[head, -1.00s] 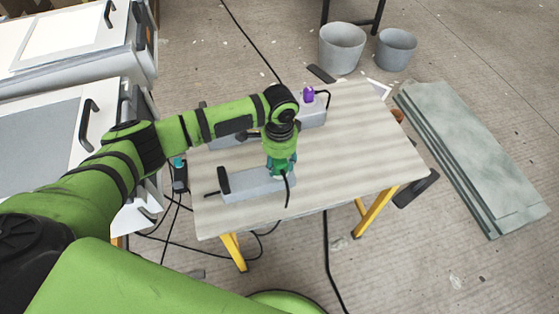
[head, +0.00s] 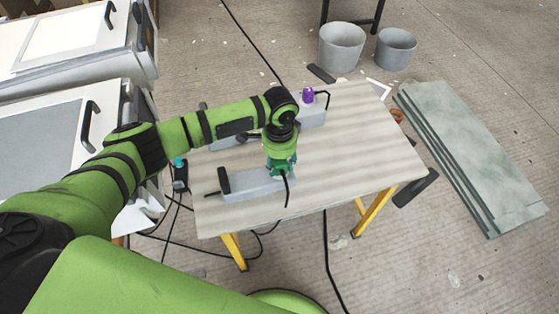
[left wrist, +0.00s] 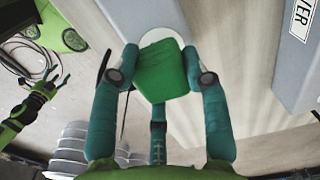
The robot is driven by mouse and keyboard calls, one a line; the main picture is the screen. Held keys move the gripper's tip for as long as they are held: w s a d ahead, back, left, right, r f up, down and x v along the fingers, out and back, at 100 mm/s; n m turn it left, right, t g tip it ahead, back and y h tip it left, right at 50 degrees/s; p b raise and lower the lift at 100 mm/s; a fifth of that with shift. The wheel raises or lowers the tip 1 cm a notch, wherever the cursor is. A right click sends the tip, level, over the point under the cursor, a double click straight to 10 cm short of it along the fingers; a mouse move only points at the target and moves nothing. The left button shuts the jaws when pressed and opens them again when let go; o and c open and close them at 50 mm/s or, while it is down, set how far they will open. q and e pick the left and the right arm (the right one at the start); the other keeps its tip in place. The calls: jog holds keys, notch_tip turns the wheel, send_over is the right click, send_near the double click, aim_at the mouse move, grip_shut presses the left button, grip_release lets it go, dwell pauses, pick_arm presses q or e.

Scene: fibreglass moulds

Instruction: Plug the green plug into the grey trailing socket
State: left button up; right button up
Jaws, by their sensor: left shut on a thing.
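My left gripper (head: 281,172) is over the near part of the table. Its teal fingers are shut on the green plug (left wrist: 162,70). The grey trailing socket (head: 248,184) lies under and left of the gripper, with a black upright piece at its left end. In the left wrist view the plug is over a pale round socket face (left wrist: 160,37) on a grey body, partly hidden behind it. I cannot tell whether plug and face touch. What looks like my right gripper (left wrist: 57,75) shows small at the left of that view, its teal fingers spread.
A second grey block with a purple plug (head: 308,95) sits at the table's far edge. The table's right half (head: 365,150) is clear. Two grey buckets (head: 341,47) and stacked boards (head: 475,160) stand on the floor beyond. Cables run beneath the table.

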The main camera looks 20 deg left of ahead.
dwell(0.4)
pick_arm(q)
jog(key=shift+p, duration=0.4)
dwell(0.6)
jog(key=shift+p, duration=0.4)
jog(key=shift+f+b, duration=0.3)
jog(key=shift+f, duration=0.3)
jog(key=o, duration=1.1)
jog(key=shift+o, duration=0.2)
jog(key=shift+r, duration=0.1)
notch_tip(320, 180, up, 12)
jog(key=shift+f, duration=0.1)
